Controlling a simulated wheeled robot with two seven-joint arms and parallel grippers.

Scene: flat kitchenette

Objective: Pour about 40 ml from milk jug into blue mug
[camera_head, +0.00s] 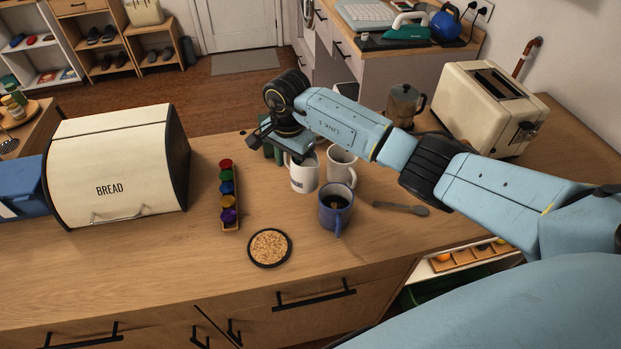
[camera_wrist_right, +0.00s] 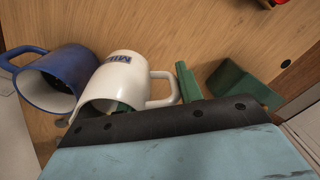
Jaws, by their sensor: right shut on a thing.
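The milk jug is a white mug-shaped jug (camera_head: 303,174) with dark lettering, near the middle of the counter. It looks roughly upright; I cannot tell whether its base touches the counter. My right gripper (camera_head: 288,150) is shut on it at the handle side, hiding the handle in the head view. The jug (camera_wrist_right: 121,78) and its handle show in the right wrist view, close to the gripper edge. The blue mug (camera_head: 335,208), with dark liquid inside, stands just right of and nearer than the jug. It also shows in the wrist view (camera_wrist_right: 50,82). My left gripper is out of view.
A plain white mug (camera_head: 342,166) stands right behind the blue mug. A spoon (camera_head: 402,208) lies to the right, a round coaster (camera_head: 269,248) in front, and a rack of coloured capsules (camera_head: 229,194) to the left. A bread bin (camera_head: 117,163), moka pot (camera_head: 404,104) and toaster (camera_head: 492,108) stand farther out.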

